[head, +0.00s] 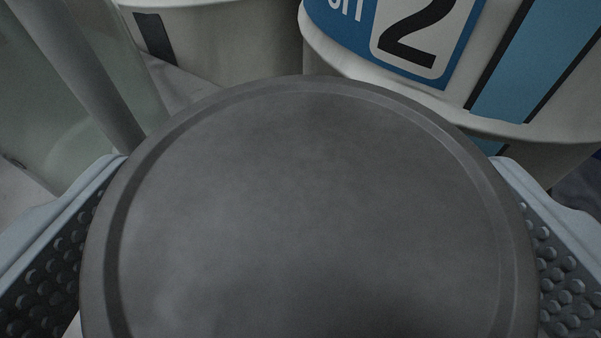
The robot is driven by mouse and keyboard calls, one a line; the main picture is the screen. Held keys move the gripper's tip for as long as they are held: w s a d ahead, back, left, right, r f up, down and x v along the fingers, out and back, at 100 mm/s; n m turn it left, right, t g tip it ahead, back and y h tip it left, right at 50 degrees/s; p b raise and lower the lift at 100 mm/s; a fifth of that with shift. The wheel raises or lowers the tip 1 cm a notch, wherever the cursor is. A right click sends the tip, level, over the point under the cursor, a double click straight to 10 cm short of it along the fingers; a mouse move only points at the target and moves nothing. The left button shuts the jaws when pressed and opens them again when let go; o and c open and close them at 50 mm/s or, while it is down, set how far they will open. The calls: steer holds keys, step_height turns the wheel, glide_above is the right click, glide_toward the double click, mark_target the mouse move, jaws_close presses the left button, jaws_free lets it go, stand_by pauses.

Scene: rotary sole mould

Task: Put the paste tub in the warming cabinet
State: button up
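A round, dark grey lid with a raised rim fills the middle of the head view; I take it to be the top of the paste tub (315,215). The two fingers of my gripper (311,165) stand on its left and right sides, their dark studded pads against its edge. My gripper looks shut on the tub. The tub's walls and base are hidden under the lid. I cannot make out the warming cabinet for certain.
A large white drum (345,40) with a blue label and a "2" stands just beyond the tub at upper right. Another pale drum (230,45) is behind at upper middle. A grey post (80,60) and a pale translucent surface are at upper left.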

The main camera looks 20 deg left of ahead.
steer(key=shift+w, duration=0.15)
steer(key=shift+c, duration=0.4)
steer(key=c, duration=1.4)
steer(key=shift+o, duration=0.2)
steer(key=shift+r, duration=0.1)
